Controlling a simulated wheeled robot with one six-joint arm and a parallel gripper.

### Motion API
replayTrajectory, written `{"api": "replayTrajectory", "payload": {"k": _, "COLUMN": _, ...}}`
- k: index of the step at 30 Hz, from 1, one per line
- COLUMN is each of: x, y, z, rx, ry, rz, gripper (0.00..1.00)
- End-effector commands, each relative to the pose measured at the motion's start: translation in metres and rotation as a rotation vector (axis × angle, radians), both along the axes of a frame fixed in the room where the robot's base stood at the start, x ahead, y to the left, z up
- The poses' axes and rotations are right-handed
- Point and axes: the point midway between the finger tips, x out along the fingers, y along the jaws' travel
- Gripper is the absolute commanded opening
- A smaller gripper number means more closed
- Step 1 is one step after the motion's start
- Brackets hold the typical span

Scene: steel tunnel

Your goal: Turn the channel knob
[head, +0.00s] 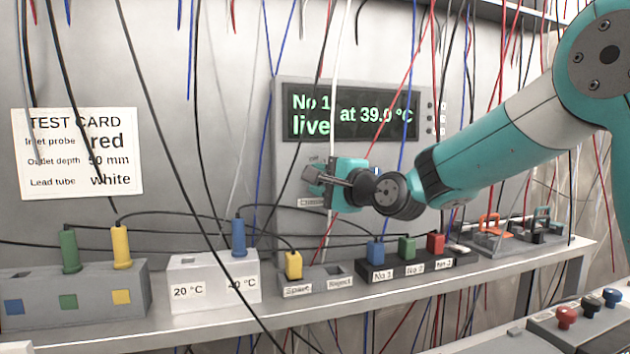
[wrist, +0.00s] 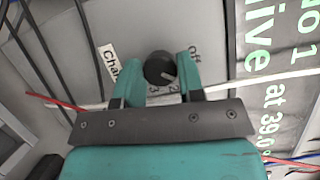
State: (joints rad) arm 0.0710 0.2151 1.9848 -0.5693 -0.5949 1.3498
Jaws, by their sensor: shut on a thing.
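The channel knob (wrist: 160,69) is round and black with a short pale pointer line. In the wrist view it sits between the two teal fingers of my gripper (wrist: 157,72), which is shut on it. The pointer leans to the lower right; a finger partly covers the scale there. "Off", "2" and "3" can be made out around the knob. In the head view my gripper (head: 325,180) is at the instrument panel below the display, hiding the knob. The display (head: 350,112) reads "No 1 at 39.0 °C live", partly crossed by wires.
Hanging wires cross the space around my arm, one white wire close by my gripper. A shelf (head: 330,312) below holds a grey block (head: 85,318) with coloured probes, a white 20/40 °C block (head: 205,270) and a black No 1–3 block (head: 410,268). A test card (head: 77,152) hangs left.

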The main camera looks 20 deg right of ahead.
Motion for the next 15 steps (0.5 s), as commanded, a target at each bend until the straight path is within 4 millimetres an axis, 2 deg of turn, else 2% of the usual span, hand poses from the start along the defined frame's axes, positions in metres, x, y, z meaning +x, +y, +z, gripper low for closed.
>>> {"api": "replayTrajectory", "payload": {"k": 3, "x": 0.0012, "y": -0.0049, "z": 0.0013, "rx": -0.004, "ry": -0.005, "rz": -0.014, "gripper": 0.12}}
{"api": "replayTrajectory", "payload": {"k": 4, "x": 0.0012, "y": -0.0049, "z": 0.0012, "rx": -0.004, "ry": -0.005, "rz": -0.013, "gripper": 0.4}}
{"api": "replayTrajectory", "payload": {"k": 6, "x": 0.0011, "y": -0.004, "z": 0.0011, "rx": -0.004, "ry": -0.005, "rz": -0.012, "gripper": 0.56}}
{"api": "replayTrajectory", "payload": {"k": 7, "x": 0.001, "y": -0.0034, "z": 0.0009, "rx": -0.003, "ry": -0.004, "rz": -0.009, "gripper": 0.61}}
{"api": "replayTrajectory", "payload": {"k": 15, "x": 0.0001, "y": -0.0002, "z": -0.0002, "rx": -0.003, "ry": -0.001, "rz": -0.003, "gripper": 0.61}}
